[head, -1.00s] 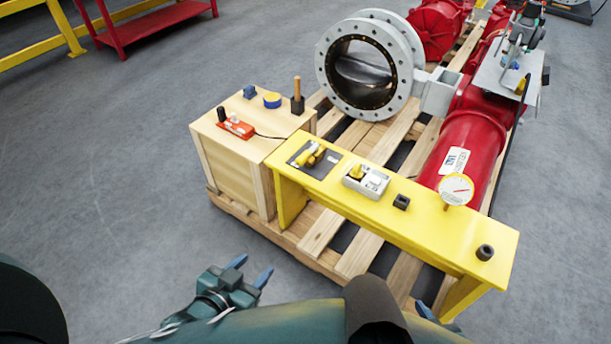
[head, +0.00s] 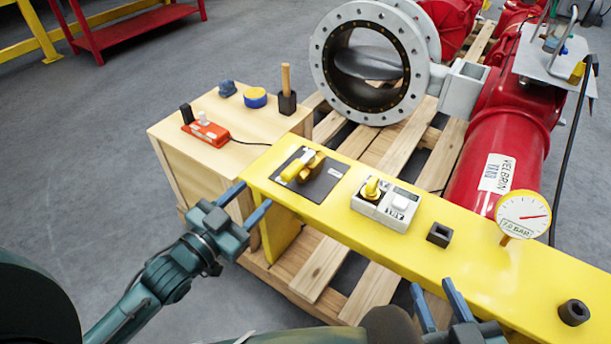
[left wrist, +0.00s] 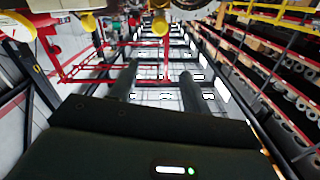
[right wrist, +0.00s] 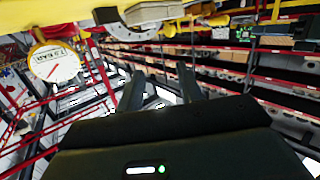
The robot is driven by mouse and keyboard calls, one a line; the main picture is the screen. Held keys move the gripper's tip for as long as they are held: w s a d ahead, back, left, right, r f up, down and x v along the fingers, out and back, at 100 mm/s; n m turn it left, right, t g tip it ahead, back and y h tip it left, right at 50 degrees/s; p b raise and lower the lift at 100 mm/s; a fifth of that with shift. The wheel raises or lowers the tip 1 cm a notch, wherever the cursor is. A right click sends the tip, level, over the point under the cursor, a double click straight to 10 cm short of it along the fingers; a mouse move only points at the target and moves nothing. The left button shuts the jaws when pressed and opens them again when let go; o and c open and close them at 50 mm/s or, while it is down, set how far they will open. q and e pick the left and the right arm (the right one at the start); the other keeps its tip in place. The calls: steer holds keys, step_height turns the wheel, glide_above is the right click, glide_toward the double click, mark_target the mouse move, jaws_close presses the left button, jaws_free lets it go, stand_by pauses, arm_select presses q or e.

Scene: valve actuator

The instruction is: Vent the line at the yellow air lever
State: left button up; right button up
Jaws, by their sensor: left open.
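The yellow air lever (head: 302,166) sits on a dark plate (head: 325,184) at the left end of the yellow bench (head: 350,215). My left gripper (head: 247,202) is open and empty, in front of the bench's left end in the picture, apart from the lever. Its spread fingers also show in the left wrist view (left wrist: 158,82). My right gripper (head: 432,290) is open and empty near the bench's front edge, below the gauge's side. Its fingers also show in the right wrist view (right wrist: 163,88).
A grey box with a yellow knob (head: 385,204), a black socket block (head: 439,234), a pressure gauge (head: 523,216) and a black ring (head: 574,312) stand along the bench. A wooden crate (head: 190,165) with a red switch box (head: 207,132) adjoins it. The flanged valve (head: 370,62) stands behind.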

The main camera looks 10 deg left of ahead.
mark_target(284, 180)
arm_select(q)
steer(key=w+d+f+b, duration=0.1)
steer(key=w+b, duration=0.1)
steer(key=w, duration=0.2)
steer(key=w+d+f+b, duration=0.1)
steer(key=w+d, duration=0.1)
steer(key=w, duration=0.2)
steer(key=w+d+f+b, duration=0.1)
steer(key=w+f+b, duration=0.1)
steer(key=w, duration=0.2)
steer(key=shift+d+b, duration=0.15)
steer(key=shift+b, duration=0.15)
arm_select(e)
steer(key=a+f+n+t+y, duration=0.2)
steer(key=n+y, duration=0.1)
steer(key=shift+a+f, duration=0.1)
steer(key=shift+a, duration=0.3)
arm_select(q)
steer(key=shift+c, duration=0.5)
jaws_close()
